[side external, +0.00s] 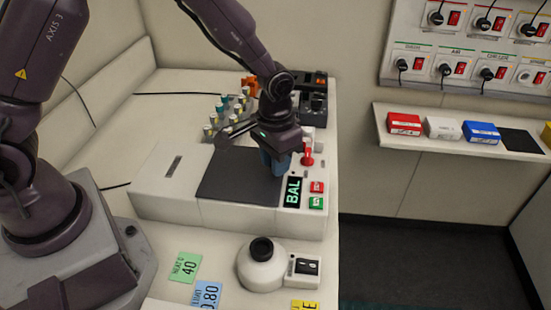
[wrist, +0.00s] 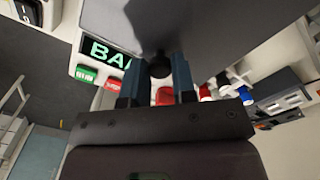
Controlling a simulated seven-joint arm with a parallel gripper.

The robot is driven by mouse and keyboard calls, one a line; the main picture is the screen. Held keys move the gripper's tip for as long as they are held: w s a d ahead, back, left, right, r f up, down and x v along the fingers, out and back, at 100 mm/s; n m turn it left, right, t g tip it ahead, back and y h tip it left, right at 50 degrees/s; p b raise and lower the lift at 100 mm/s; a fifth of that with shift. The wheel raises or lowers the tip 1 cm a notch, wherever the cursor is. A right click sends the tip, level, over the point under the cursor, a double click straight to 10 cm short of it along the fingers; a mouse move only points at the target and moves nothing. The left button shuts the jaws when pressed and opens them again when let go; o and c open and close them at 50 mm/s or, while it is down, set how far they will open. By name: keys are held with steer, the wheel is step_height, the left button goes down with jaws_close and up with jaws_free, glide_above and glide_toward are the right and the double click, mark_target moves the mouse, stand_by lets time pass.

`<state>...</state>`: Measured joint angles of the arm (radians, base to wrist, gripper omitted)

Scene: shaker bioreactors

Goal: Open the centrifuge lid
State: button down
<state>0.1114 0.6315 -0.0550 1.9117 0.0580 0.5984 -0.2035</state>
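The centrifuge (side external: 160,190) is a white box with a flat dark grey lid (side external: 235,178), which lies level with the top and looks closed. A lit green BAL display (side external: 293,191) is at its right end and also shows in the wrist view (wrist: 108,52). My gripper (side external: 275,165) is low over the right part of the lid. In the wrist view my gripper (wrist: 158,70) has its two blue-grey fingers apart, with a black knob (wrist: 157,62) on the lid between or just beyond the tips. I see no clear contact. In the side view my gripper hides the knob.
Red (side external: 317,187) and green (side external: 316,203) buttons and a red-topped lever (side external: 307,157) are close right of my gripper. Several capped vials (side external: 215,120) stand behind. A white round device (side external: 262,265) is in front. A shelf with boxes (side external: 442,127) is at right.

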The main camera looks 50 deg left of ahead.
steer(key=s+a, duration=1.1)
steer(key=shift+s+a, duration=0.15)
steer(key=shift+s, duration=0.05)
steer(key=c, duration=0.9)
jaws_free()
steer(key=shift+c, duration=0.2)
step_height(320, 180, up, 13)
steer(key=s+d+r+t, duration=0.5)
steer(key=s+r, duration=0.2)
steer(key=r, duration=0.3)
steer(key=shift+s+r+t, duration=0.3)
steer(key=shift+r, duration=0.1)
